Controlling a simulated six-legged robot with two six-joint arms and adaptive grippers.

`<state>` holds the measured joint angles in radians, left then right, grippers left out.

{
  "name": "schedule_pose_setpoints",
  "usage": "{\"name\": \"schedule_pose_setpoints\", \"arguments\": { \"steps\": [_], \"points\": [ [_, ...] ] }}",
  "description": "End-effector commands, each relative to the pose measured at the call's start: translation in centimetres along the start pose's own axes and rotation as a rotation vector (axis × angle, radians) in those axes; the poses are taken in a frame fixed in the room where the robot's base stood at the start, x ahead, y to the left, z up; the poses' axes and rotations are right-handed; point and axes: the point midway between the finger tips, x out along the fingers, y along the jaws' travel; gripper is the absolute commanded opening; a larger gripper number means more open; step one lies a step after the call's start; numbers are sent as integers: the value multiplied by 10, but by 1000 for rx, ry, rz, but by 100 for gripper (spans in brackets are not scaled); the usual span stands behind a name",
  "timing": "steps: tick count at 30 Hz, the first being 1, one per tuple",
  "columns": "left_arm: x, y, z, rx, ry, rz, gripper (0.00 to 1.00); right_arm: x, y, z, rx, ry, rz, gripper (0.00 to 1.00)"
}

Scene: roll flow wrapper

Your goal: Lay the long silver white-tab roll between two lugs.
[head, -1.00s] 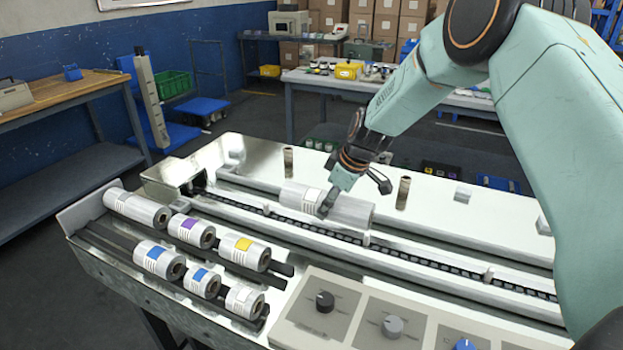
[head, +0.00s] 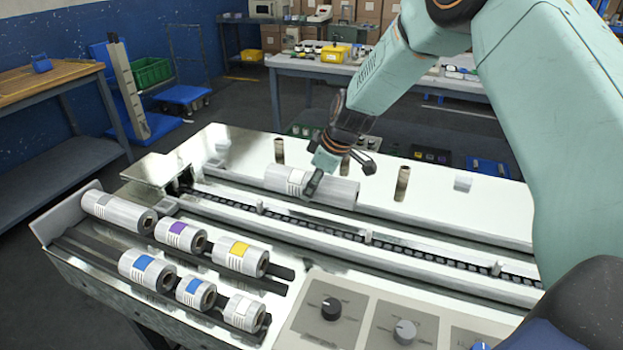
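A long silver roll with a white label (head: 343,192) is in my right gripper (head: 314,183), at the far side of the chain channel. One dark finger shows across its near face; the other fingertip is hidden behind the roll. The roll lies roughly along the channel and appears just above the bright deck. Upright lugs stand along the chain: a left one (head: 260,207), a middle one (head: 368,237) and a right one (head: 497,268). The roll is beyond the gap between the left and middle lugs, not in it. My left gripper is out of view.
A rack at the near left holds several rolls: a long silver one (head: 118,212), purple-tab (head: 180,235), yellow-tab (head: 240,257), two blue-tab (head: 147,268) (head: 195,291) and a short white-tab one (head: 243,311). Short posts (head: 402,183) stand behind the channel. A knob panel (head: 345,335) is in front.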

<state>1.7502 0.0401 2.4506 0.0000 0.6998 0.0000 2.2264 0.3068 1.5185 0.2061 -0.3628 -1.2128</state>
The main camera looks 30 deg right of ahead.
Motion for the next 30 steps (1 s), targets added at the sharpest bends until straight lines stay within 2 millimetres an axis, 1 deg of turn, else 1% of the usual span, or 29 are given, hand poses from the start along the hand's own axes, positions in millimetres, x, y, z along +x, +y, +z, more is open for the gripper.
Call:
{"name": "schedule_pose_setpoints", "arguments": {
  "steps": [1,21,25,30],
  "points": [
    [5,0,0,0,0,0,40,4,0,2,0,2,3,0],
    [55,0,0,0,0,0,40,68,-6,24,-1,2,4,0],
    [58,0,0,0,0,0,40,73,-7,26,-1,2,4,0],
    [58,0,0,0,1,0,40,73,-7,26,-1,2,4,0]
  ]
}}
